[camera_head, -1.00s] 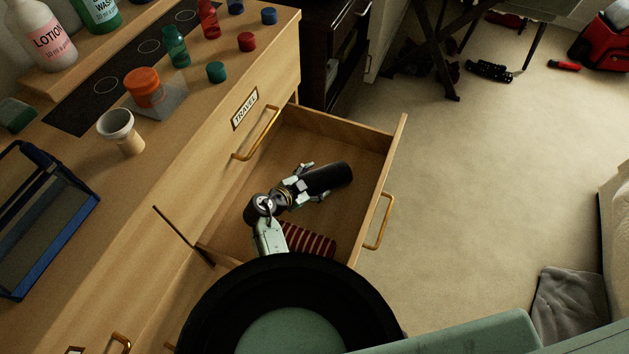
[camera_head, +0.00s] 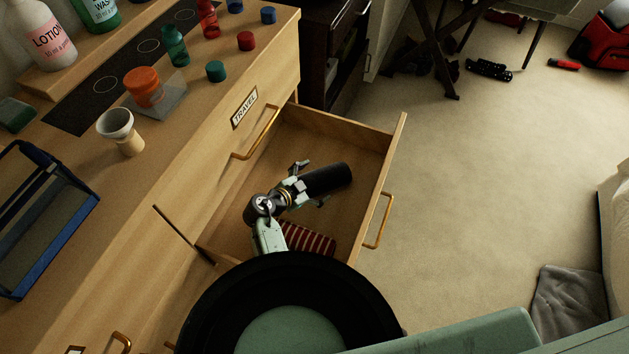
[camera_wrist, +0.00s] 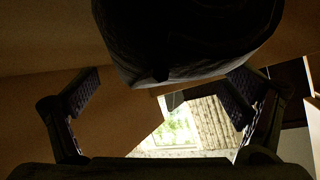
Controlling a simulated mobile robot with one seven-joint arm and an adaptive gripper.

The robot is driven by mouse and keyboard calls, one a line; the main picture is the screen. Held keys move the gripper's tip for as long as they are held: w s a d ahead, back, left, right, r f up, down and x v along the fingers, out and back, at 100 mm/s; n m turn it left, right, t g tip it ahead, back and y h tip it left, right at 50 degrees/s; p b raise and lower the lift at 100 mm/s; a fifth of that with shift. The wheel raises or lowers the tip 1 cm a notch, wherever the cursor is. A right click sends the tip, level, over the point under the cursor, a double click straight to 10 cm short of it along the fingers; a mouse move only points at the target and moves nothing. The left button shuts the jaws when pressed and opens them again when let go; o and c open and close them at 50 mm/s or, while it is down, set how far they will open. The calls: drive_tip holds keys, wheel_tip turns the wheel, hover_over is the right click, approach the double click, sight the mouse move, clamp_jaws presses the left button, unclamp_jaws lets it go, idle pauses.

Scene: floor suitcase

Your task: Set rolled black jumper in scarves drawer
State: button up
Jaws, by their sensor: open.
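The rolled black jumper (camera_head: 327,179) is a dark cylinder inside the open wooden drawer (camera_head: 345,133). My gripper (camera_head: 308,184) is in the drawer at the roll's left end. Its fingers are spread apart. In the wrist view the black roll (camera_wrist: 185,40) shows large and dark at the top, between and beyond the open fingers (camera_wrist: 160,105). It does not appear clamped. Whether it rests fully on the drawer floor I cannot tell. A dark red striped roll (camera_head: 308,240) lies in the same drawer, partly hidden by my arm.
The drawer front with its brass handle (camera_head: 379,222) stands out over the carpet. Above is a drawer labelled TRAVEL (camera_head: 244,108). The dresser top holds bottles, a cup (camera_head: 120,131) and a blue-framed caddy (camera_head: 42,220). A grey cloth (camera_head: 568,306) lies at lower right.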

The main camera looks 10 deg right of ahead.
drive_tip(key=b+v, duration=0.3)
drive_tip(key=v, duration=0.8)
drive_tip(key=shift+s+a+r, duration=0.2)
drive_tip(key=shift+s+a, duration=0.05)
